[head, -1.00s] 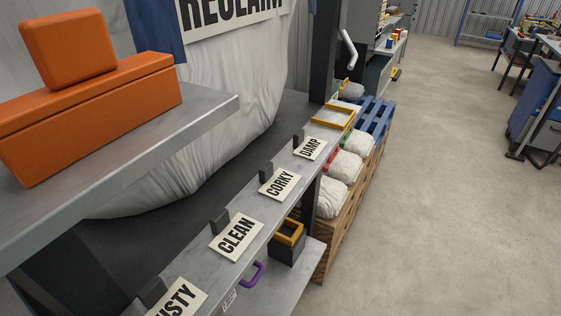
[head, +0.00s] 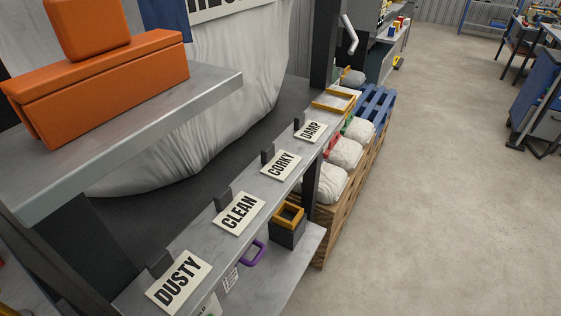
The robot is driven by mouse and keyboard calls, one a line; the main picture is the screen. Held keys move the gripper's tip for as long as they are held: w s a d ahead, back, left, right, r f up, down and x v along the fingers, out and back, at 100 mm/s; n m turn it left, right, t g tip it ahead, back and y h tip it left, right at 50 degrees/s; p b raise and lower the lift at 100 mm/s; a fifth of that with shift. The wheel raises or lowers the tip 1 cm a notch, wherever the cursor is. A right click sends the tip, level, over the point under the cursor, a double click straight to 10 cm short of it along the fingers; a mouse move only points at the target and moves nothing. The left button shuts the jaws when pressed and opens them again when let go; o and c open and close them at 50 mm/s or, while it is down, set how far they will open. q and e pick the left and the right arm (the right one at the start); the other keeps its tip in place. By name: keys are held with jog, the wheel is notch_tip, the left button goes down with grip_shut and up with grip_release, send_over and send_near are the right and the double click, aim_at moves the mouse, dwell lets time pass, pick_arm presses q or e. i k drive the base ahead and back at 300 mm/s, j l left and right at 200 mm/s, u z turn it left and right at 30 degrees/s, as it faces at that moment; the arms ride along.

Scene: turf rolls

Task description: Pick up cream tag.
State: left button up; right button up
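Several cream cards stand in a row along a grey metal shelf (head: 250,196) in the head view: DUSTY (head: 179,283), CLEAN (head: 239,212), CORKY (head: 281,166) and DAMP (head: 311,131). Each leans by a small dark block. A pale tag (head: 207,308) with partly visible letters "LD" is cut off at the bottom edge, below the DUSTY card. A small pale printed label (head: 231,279) sits on the shelf's front. I cannot tell which of these is the cream tag. Neither of my grippers is in view.
An orange box (head: 120,85) rests on the upper shelf (head: 205,95) at left. A purple handle (head: 253,253) and a dark bin with a yellow rim (head: 288,217) are by the lower shelf. The concrete floor at right is clear.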

aim_at(176, 280)
jog(key=l+u, duration=0.1)
jog(key=u, duration=0.5)
jog(key=k+l+u, duration=0.15)
jog(key=l+u, duration=0.2)
jog(key=k+l+u, duration=0.15)
jog(key=l+u, duration=0.25)
jog(key=k+l+u, duration=0.1)
jog(key=k+l, duration=0.2)
jog(key=l, duration=0.2)
jog(key=k+l, duration=0.35)
jog(key=i+l+u, duration=0.05)
jog(key=l, duration=0.05)
